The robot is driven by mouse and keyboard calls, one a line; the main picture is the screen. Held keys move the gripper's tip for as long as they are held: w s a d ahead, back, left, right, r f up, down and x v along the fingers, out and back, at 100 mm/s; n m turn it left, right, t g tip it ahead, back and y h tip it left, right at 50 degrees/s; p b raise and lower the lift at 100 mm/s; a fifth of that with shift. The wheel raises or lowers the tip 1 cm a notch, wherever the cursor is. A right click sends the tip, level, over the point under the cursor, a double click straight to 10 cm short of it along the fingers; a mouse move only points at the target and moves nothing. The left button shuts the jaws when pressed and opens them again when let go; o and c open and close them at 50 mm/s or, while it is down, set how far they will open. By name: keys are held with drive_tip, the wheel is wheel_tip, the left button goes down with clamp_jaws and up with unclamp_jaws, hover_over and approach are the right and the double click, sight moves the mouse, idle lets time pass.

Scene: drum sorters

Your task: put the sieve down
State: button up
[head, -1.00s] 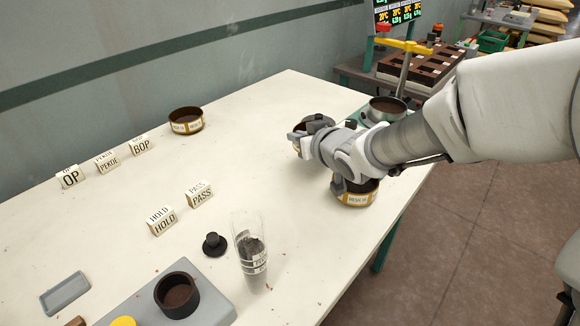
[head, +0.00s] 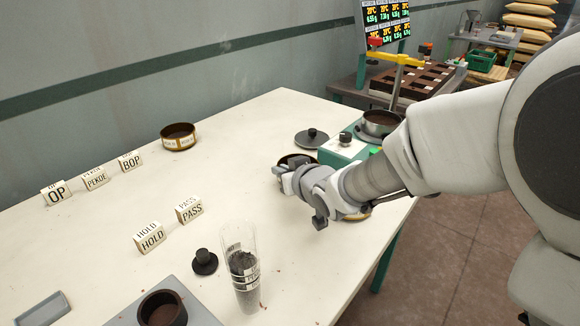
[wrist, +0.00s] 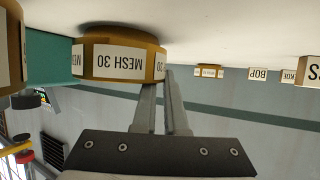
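The sieve labelled MESH 30 (wrist: 118,62) is a tan ring with white labels, upside down in the wrist view. In the head view its dark opening (head: 297,159) shows just behind my gripper (head: 284,178). In the wrist view my gripper's fingers (wrist: 161,92) are close together at the sieve's rim. One finger passes behind its wall and the other runs along its outer side, so they appear shut on it. The sieve is at or just above the white table (head: 240,170); a small gap cannot be ruled out.
A teal scale (head: 345,150) and a black lid (head: 312,138) stand behind my gripper. Another sieve (wrist: 8,45) is at the wrist view's left edge. A far sieve (head: 178,141), PASS (head: 188,211) and HOLD (head: 149,238) blocks and a glass cylinder (head: 241,270) share the table.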

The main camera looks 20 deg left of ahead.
drive_tip(key=o, duration=0.5)
drive_tip(key=shift+c, duration=0.2)
drive_tip(key=shift+r, duration=0.1)
drive_tip(key=p+v, duration=0.4)
drive_tip(key=v, duration=0.8)
drive_tip(key=d+r+m+t+h, duration=0.1)
drive_tip(key=d+r+m+h, duration=0.2)
drive_tip(key=d, duration=0.7)
drive_tip(key=d+r+m+h, duration=0.15)
drive_tip(key=d+h, duration=0.35)
drive_tip(key=d, duration=0.5)
drive_tip(key=s+d+m+g+h, duration=0.2)
drive_tip(key=s+d+m+g, duration=0.2)
drive_tip(key=s+d, duration=0.7)
drive_tip(key=s+m, duration=0.1)
drive_tip(key=s, duration=0.2)
drive_tip(key=shift+s+f, duration=0.2)
drive_tip(key=shift+f, duration=0.05)
drive_tip(key=shift+r, duration=0.1)
